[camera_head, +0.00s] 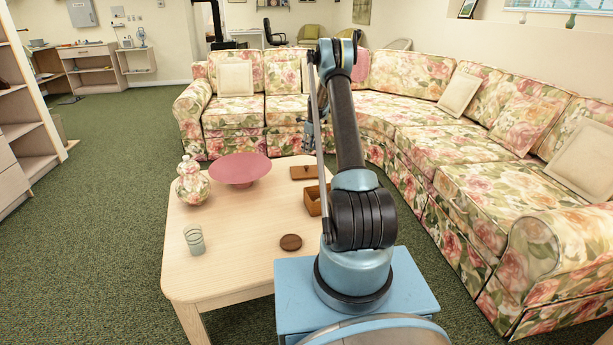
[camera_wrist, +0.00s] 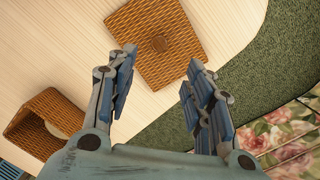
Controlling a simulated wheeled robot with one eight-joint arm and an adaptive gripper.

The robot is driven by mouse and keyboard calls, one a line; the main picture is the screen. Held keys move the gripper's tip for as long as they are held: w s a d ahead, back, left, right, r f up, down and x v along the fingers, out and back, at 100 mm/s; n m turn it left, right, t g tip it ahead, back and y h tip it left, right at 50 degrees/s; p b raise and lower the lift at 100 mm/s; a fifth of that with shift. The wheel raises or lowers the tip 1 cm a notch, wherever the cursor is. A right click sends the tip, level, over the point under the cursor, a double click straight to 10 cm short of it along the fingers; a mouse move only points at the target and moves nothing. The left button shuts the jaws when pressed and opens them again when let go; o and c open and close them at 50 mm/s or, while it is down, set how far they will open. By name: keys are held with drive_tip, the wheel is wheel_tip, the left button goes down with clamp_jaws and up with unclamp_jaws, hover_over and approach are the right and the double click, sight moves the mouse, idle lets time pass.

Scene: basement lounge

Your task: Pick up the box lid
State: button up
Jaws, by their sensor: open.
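The box lid (camera_wrist: 145,25), a brown woven square with a small knob in its middle, lies flat on the table in the wrist view. In the head view the lid (camera_head: 302,173) is near the table's far right edge. The open brown box (camera_wrist: 40,108) is apart from it at the lower left of the wrist view; something pale shows in it. The box (camera_head: 312,201) is partly hidden by my arm in the head view. My gripper (camera_wrist: 161,62) is open and empty, its fingers pointing toward the lid. In the head view it is mostly hidden behind my arm.
The pale wooden table (camera_head: 235,230) also holds a pink bowl (camera_head: 240,170), a floral jar (camera_head: 192,184), a glass (camera_head: 194,240) and a round brown disc (camera_head: 291,242). A floral corner sofa (camera_head: 430,150) stands close behind and right. Green carpet (camera_head: 110,220) is free at left.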

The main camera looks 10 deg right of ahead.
sight(306, 166)
drive_tip(key=f, duration=0.4)
drive_tip(key=a+f, duration=0.1)
drive_tip(key=f, duration=0.3)
drive_tip(key=w+f, duration=0.1)
drive_tip(key=f, duration=0.3)
drive_tip(key=shift+a, duration=0.25)
clamp_jaws()
